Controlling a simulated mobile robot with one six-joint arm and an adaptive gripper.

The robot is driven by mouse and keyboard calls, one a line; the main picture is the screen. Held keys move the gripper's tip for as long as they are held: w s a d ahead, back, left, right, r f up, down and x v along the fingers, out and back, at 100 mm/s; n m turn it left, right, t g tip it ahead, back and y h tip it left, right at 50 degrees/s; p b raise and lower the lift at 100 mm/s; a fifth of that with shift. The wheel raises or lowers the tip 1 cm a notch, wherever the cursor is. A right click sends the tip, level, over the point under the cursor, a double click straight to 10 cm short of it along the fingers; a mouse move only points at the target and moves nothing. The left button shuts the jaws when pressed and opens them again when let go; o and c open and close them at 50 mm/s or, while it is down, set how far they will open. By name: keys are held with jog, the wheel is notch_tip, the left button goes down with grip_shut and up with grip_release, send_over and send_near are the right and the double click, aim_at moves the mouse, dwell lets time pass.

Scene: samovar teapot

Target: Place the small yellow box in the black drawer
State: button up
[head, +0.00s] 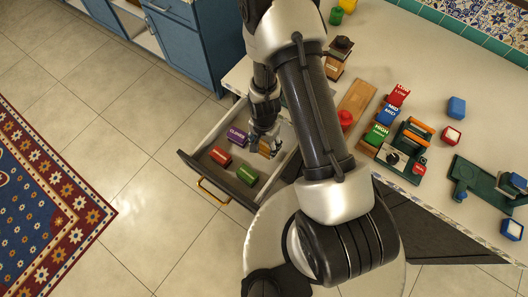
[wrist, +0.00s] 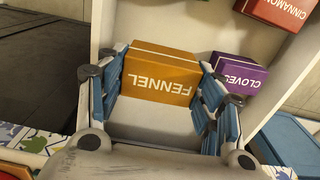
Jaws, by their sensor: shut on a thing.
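The small yellow box (wrist: 160,78), labelled FENNEL, sits between the blue finger pads of my gripper (wrist: 163,72) in the wrist view. My gripper is shut on it. In the head view the yellow box (head: 265,149) shows small under my gripper (head: 267,146), inside the outline of the open drawer. The drawer (head: 219,181) has a black front, pale walls and a brass handle. I cannot tell whether the box touches the drawer floor. My arm hides the drawer's right part.
The drawer also holds a purple CLOVES box (head: 236,136), a red box (head: 220,156), labelled CINNAMON in the wrist view, and a green box (head: 246,175). The counter (head: 431,80) above carries a wooden board (head: 357,100), several coloured blocks and a grinder (head: 338,56).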

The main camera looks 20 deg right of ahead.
aim_at(264, 151)
jog(key=shift+f+b, duration=1.75)
jog(key=shift+f, duration=1.15)
jog(key=shift+f, duration=0.2)
jog(key=o, duration=1.1)
jog(key=shift+c, duration=0.2)
